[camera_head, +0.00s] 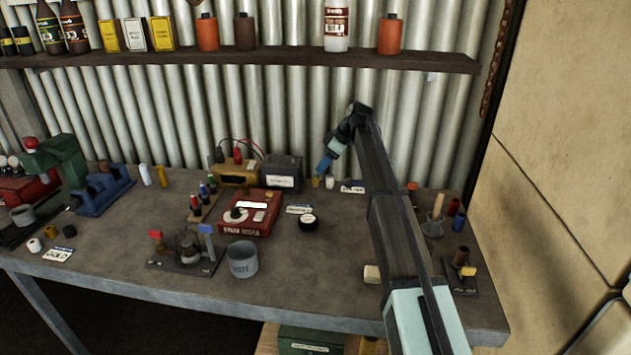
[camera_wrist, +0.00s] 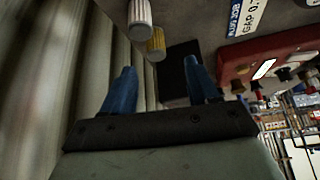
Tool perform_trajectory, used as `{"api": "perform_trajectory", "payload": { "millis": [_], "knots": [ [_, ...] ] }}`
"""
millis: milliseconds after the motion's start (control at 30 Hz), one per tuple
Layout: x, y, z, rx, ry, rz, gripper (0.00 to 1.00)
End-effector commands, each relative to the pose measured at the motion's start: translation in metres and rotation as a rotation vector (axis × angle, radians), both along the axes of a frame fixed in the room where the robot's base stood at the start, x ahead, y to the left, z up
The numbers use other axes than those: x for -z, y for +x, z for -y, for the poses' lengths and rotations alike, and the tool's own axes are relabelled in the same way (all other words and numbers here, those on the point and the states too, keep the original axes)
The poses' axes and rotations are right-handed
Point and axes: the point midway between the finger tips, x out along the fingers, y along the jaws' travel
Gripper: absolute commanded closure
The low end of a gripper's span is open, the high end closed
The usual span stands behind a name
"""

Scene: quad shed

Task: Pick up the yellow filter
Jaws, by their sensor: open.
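A small yellow filter (camera_head: 316,181) stands at the back of the bench, close to the corrugated wall. It also shows in the wrist view (camera_wrist: 156,43), just beyond the fingertips and between their lines. A white ribbed filter (camera_head: 329,182) stands right beside it and shows in the wrist view (camera_wrist: 140,18) too. My gripper (camera_head: 325,164) is above the yellow filter, pointing down. In the wrist view its two blue fingers (camera_wrist: 160,68) are spread apart with nothing between them. Another yellow cylinder (camera_head: 162,176) stands farther left on the bench.
A dark box (camera_head: 282,173) is close on the left of the yellow filter. The corrugated wall (camera_head: 300,110) is close behind, and a shelf (camera_head: 240,58) of bottles runs above. The bench's front middle is mostly clear.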

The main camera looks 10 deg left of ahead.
Motion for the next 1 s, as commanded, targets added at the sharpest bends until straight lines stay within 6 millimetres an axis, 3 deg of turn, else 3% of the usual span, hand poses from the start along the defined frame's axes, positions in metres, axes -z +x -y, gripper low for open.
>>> {"api": "perform_trajectory", "payload": {
  "millis": [100,367,700,1000],
  "knots": [
    [0.013,0.002,-0.007,0.0,0.0,0.0,0.41],
    [0.024,0.005,-0.015,-0.001,0.0,0.0,0.41],
    [0.058,0.013,-0.035,0.0,-0.001,-0.001,0.41],
    [0.06,0.013,-0.037,0.0,0.0,0.001,0.44]
  ]
}}
